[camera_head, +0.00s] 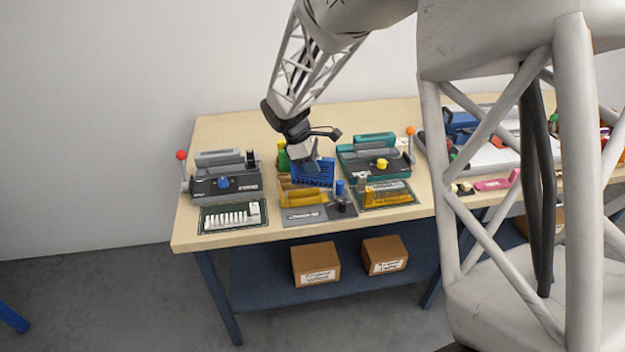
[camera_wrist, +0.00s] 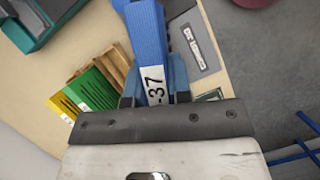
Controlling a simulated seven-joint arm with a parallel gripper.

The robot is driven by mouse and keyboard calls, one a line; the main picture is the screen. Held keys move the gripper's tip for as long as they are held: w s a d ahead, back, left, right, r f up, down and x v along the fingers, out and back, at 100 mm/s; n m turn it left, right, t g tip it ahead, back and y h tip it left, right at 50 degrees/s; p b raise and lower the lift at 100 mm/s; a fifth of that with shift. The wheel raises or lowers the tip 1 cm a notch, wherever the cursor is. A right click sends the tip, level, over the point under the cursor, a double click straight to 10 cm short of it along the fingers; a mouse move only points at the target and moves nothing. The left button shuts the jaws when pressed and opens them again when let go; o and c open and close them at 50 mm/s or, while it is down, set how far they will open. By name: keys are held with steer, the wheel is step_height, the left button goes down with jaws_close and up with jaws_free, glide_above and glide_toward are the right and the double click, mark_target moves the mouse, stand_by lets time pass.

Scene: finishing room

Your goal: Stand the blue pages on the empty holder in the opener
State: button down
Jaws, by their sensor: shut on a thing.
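My gripper (camera_head: 310,160) is shut on the blue pages (camera_head: 320,174), above the middle of the table. In the wrist view the blue pages (camera_wrist: 147,36) stick out beyond my fingers (camera_wrist: 154,98), with a white label ending in "-37". A grey-black machine (camera_head: 222,183) with a red-knobbed lever stands at left. A teal machine (camera_head: 372,160) with an orange-knobbed lever stands at right. A white comb lies on a dark mat (camera_head: 204,223) in front of the left machine; a yellow comb-like piece (camera_head: 386,194) lies before the teal one. I cannot tell which is the opener.
Green pages (camera_wrist: 92,90) and yellow pages (camera_wrist: 63,106) stand in a wooden rack (camera_wrist: 113,66) beside my gripper. A yellow object (camera_head: 303,197) and a grey labelled plate (camera_head: 300,217) lie in front. Two cardboard boxes (camera_head: 316,263) sit on the shelf below.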

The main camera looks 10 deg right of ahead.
steer(key=w+r+m+g+y, duration=0.1)
steer(key=w+r+m, duration=0.25)
steer(key=w, duration=0.25)
steer(key=w+d+r+m+g+y, duration=0.1)
steer(key=w+r+m, duration=0.1)
steer(key=w+m, duration=0.3)
steer(key=w+r+m+g+y, duration=0.1)
steer(key=w+r+m, duration=0.1)
steer(key=w, duration=0.5)
steer(key=a+f+n+t+h, duration=0.1)
steer(key=a+f+n+t, duration=0.1)
steer(key=a+n, duration=0.5)
steer(key=a+f+n+t+h, duration=0.2)
steer(key=a+n, duration=0.5)
steer(key=a, duration=1.2)
steer(key=shift+s+f+n, duration=0.2)
steer(key=shift+f+n, duration=0.05)
steer(key=shift+n, duration=0.1)
steer(key=shift+f, duration=0.15)
steer(key=shift+f, duration=2.7)
steer(key=shift+f, duration=0.65)
steer(key=c, duration=1.3)
jaws_free()
